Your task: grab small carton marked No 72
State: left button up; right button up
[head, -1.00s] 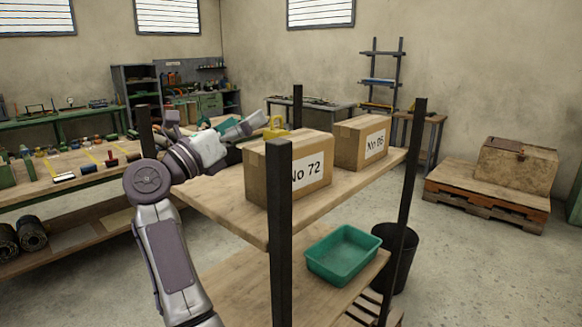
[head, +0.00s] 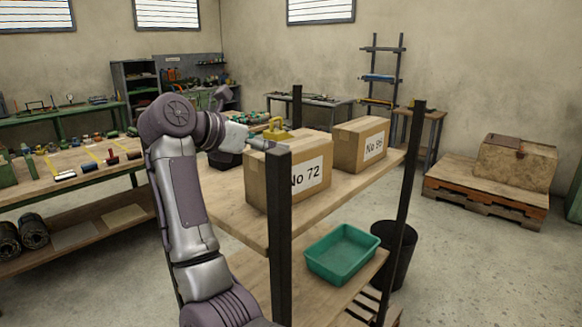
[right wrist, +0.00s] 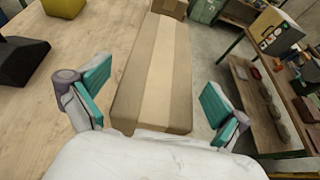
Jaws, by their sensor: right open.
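The small carton marked No 72 (head: 312,178) is a brown box on the upper wooden shelf, partly hidden by a dark front post. My right gripper (head: 264,145) is at the carton's upper left edge in the head view, its fingers hard to make out there. In the right wrist view the gripper (right wrist: 155,95) is open, with teal-padded fingers spread on either side of the carton (right wrist: 153,65). A pale tape strip runs along the carton. I cannot tell whether either finger touches it. My left gripper is not in view.
A second carton marked No 86 (head: 360,145) stands to the right on the same shelf (head: 245,222). A yellow object (head: 279,131) and a black object (head: 225,160) are behind and left of the No 72 carton. A green bin (head: 343,254) is below.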

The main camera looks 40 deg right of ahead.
jog(key=shift+d, duration=0.25)
jog(key=p+x, duration=0.3)
jog(key=x, duration=0.1)
jog(key=shift+s+d, duration=0.2)
jog(key=shift+d, duration=0.05)
jog(key=shift+d+f, duration=0.15)
jog(key=shift+d, duration=0.05)
jog(key=shift+a, duration=0.15)
jog(key=shift+a, duration=0.1)
jog(key=c, duration=1.5)
jog(key=shift+w, duration=0.1)
jog(key=shift+c, duration=0.3)
